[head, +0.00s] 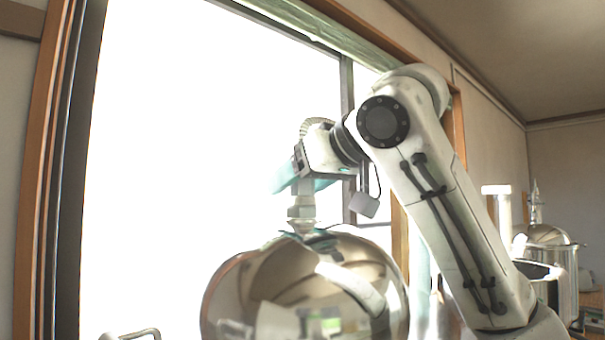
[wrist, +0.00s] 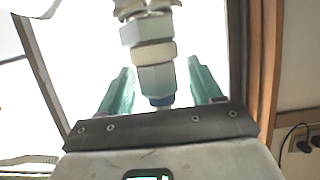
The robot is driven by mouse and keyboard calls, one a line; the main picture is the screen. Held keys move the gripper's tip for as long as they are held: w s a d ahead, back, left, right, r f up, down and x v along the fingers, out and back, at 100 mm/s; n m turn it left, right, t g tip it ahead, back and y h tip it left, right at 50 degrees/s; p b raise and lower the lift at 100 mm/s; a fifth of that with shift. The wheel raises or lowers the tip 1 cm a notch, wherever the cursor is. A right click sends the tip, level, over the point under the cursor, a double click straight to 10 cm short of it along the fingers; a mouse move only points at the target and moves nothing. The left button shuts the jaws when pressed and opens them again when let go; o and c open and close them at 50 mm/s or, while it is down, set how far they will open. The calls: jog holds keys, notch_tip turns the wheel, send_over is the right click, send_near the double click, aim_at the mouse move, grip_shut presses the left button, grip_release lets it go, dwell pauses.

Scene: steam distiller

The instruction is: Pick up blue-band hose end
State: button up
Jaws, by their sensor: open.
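My gripper (wrist: 160,75) is open, with one teal finger on each side of a pale metal fitting with hex nuts (wrist: 154,52). Gaps show between the fitting and both fingers. A blue band (wrist: 161,100) shows at the fitting's near end, close to my gripper's dark front plate; I take this as the blue-band hose end. The plate may hide what lies beyond the band. In the head view, my gripper (head: 300,184) is above the shiny steel dome (head: 305,290). A pale fitting (head: 302,212) stands between the dome's top and my gripper. No blue shows there.
A bright window fills the left and middle. A ribbed hose (wrist: 30,160) shows at the wrist view's lower left. A steel pot (head: 560,265) stands at the far right. A black cord (wrist: 290,138) hangs on the wall. A metal handle (head: 135,334) shows at the bottom left.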

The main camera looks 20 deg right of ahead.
jog(key=shift+c, duration=0.2)
jog(key=c, duration=1.1)
jog(key=shift+c, duration=0.2)
